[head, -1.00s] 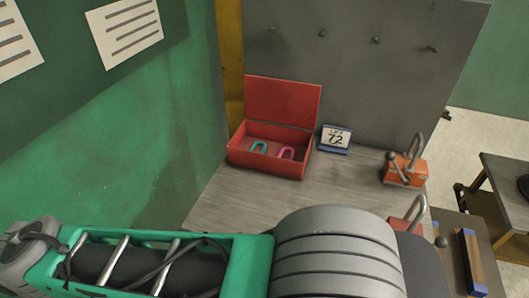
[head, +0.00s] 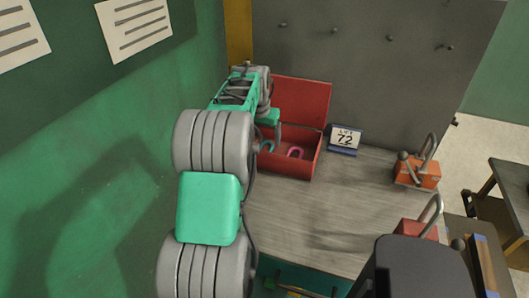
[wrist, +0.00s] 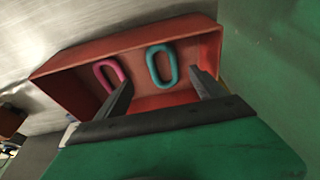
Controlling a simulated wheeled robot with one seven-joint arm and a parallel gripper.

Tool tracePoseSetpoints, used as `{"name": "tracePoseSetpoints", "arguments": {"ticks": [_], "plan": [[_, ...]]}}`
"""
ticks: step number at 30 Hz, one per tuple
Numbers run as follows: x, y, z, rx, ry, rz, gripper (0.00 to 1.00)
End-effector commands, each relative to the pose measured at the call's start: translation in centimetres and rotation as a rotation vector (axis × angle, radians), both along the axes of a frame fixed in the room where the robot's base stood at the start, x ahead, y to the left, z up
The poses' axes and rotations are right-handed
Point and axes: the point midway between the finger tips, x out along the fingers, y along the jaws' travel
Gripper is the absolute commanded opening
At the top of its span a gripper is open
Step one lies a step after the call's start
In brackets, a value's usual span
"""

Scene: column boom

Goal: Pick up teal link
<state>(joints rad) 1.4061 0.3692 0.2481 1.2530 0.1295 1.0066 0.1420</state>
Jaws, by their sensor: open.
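The teal link (wrist: 161,66) is an oval ring lying in the red box (wrist: 68,94). In the wrist view it lies between and beyond the fingertips of my gripper (wrist: 166,86), which is open and empty. A pink link (wrist: 111,75) lies beside it, near the other finger's tip. In the head view my arm reaches over the left of the box (head: 302,165). There the teal link (head: 268,146) is partly hidden by my arm, while the pink link (head: 296,152) shows clear.
The box's lid (head: 302,98) stands open against the grey back panel. Orange blocks with handles (head: 417,171) are farther right. A green wall (head: 100,170) is close on the left. The grey bench middle is clear.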

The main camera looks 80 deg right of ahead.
Motion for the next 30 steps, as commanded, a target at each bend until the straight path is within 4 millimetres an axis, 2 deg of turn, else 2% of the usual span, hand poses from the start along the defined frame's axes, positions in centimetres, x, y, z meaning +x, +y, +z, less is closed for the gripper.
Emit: {"name": "tracePoseSetpoints", "arguments": {"ticks": [12, 19, 30], "plan": [[0.3, -2.4, -5.8, 0.001, 0.0, 0.001, 0.8], [0.3, -2.4, -6.1, -0.001, 0.0, 0.002, 0.8], [0.3, -2.4, -6.0, -0.001, 0.0, 0.002, 0.5]]}}
